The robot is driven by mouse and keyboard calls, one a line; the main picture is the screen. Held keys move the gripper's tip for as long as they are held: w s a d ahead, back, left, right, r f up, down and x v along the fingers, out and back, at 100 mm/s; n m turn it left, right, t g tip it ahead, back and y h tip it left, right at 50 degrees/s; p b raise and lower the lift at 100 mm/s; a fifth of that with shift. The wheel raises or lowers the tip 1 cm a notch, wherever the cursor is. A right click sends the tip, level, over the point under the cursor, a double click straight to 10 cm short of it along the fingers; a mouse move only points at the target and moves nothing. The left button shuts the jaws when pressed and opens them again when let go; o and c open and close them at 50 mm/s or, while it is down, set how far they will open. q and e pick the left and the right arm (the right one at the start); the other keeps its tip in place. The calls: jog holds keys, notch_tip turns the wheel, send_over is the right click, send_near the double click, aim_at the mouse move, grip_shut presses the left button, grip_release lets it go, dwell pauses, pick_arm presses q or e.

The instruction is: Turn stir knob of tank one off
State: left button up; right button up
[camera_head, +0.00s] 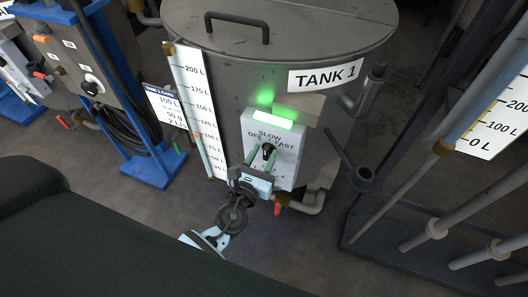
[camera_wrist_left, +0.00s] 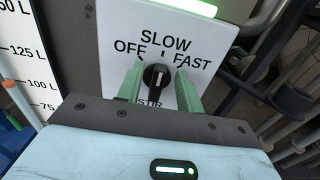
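Tank 1 (camera_head: 318,60) is a grey metal cylinder with a white stir panel (camera_head: 288,140) on its front, marked OFF, SLOW and FAST. The knob also shows in the head view (camera_head: 268,150). My left gripper (camera_wrist_left: 160,84) has its two green fingers on either side of the knob, with small gaps showing; it is open around the knob. In the head view the left gripper (camera_head: 261,162) is right in front of the panel. My right gripper is not in view.
A green light (camera_head: 273,117) glows at the top of the panel. A level scale (camera_head: 197,110) is at the tank's left. A pipe with a red valve handle (camera_head: 281,199) is low below the panel. A blue-framed machine (camera_head: 150,172) stands left; pipes and railings are at right.

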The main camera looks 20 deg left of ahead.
pick_arm(q)
jog(key=shift+w, duration=0.45)
jog(key=shift+c, duration=0.2)
grip_shut()
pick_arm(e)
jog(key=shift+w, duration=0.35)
